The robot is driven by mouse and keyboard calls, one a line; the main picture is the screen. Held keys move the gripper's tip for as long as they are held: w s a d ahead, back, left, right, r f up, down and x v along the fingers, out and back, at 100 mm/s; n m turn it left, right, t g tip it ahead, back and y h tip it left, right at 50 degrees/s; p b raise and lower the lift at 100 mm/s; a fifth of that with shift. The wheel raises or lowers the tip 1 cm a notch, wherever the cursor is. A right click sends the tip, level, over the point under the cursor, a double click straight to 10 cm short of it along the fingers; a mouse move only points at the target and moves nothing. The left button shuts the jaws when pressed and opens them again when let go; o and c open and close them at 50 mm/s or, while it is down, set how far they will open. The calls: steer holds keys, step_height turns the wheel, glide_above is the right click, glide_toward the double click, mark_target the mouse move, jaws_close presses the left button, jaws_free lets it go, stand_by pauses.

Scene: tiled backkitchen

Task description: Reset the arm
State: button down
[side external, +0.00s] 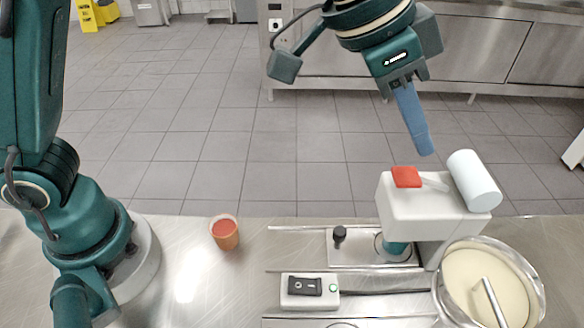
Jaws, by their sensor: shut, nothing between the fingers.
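My gripper (426,152) hangs from the top of the side external view, its blue fingers closed together and pointing down. Nothing is between the fingers. It is in the air above and behind a white machine head (428,208) with a red lever (406,177) and a white cylinder (473,181) on its right. A gap shows between the fingertips and the machine in the picture; the exact depth is hard to tell.
A glass bowl (538,293) of pale cream stuff with a metal rod stands at the right. An orange cup (225,233) stands on the steel table (190,270). A switch box (302,290) and a black knob (339,235) sit at front centre. The table's left-middle is mostly clear.

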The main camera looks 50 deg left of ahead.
stand_by(0.4)
steer(key=s+a+r+n+t+y, duration=0.1)
steer(key=s+a+r+n, duration=0.15)
steer(key=a, duration=0.45)
steer(key=s+a+r+n+t+y, duration=0.1)
steer(key=a+r, duration=0.2)
steer(key=a, duration=0.3)
steer(key=s+a+f+n+g+y, duration=0.1)
steer(key=s+a+f+n+y, duration=0.1)
steer(key=s+a+f+n, duration=0.3)
steer(key=s+a+f, duration=0.4)
steer(key=s+f, duration=0.1)
steer(key=s, duration=0.2)
steer(key=shift+a+f+y, duration=0.25)
steer(key=shift+f+y, duration=0.05)
